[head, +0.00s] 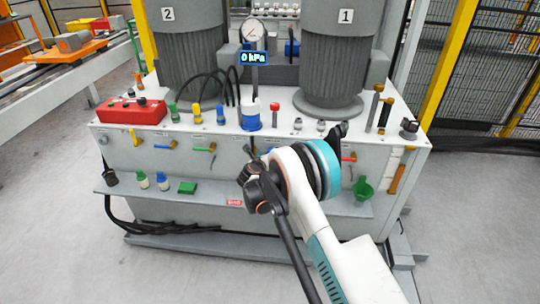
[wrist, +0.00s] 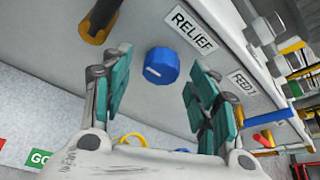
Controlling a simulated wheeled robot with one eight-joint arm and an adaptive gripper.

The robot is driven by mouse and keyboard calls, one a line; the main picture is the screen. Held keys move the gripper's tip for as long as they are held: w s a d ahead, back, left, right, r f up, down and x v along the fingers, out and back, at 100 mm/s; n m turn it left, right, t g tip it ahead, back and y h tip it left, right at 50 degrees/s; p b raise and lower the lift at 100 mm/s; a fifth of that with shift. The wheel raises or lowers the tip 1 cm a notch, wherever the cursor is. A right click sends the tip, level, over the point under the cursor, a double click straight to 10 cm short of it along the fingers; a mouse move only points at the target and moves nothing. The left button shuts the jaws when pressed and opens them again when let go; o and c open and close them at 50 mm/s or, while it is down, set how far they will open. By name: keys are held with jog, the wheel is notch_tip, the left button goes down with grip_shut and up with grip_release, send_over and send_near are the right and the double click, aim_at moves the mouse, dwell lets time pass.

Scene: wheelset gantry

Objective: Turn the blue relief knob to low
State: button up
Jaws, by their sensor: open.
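In the wrist view, the blue relief knob (wrist: 162,67) stands out from the grey panel beside the RELIEF label (wrist: 194,30). A short white mark shows on its face. My gripper (wrist: 158,64) is open, with one teal-padded finger on each side of the knob in the picture. The fingers look apart from the knob, and I cannot tell how far in front of it they are. I cannot make out the relief knob in the head view, where my arm covers part of the cabinet front.
An orange-and-black handle (wrist: 98,22) juts out near the knob, and a FEED label (wrist: 243,84) is to the right. The head view shows a gauge (head: 253,30) with a 0 kPa display (head: 253,58), a red box (head: 130,112) and two grey motors on the cabinet top.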

jog(key=v, duration=1)
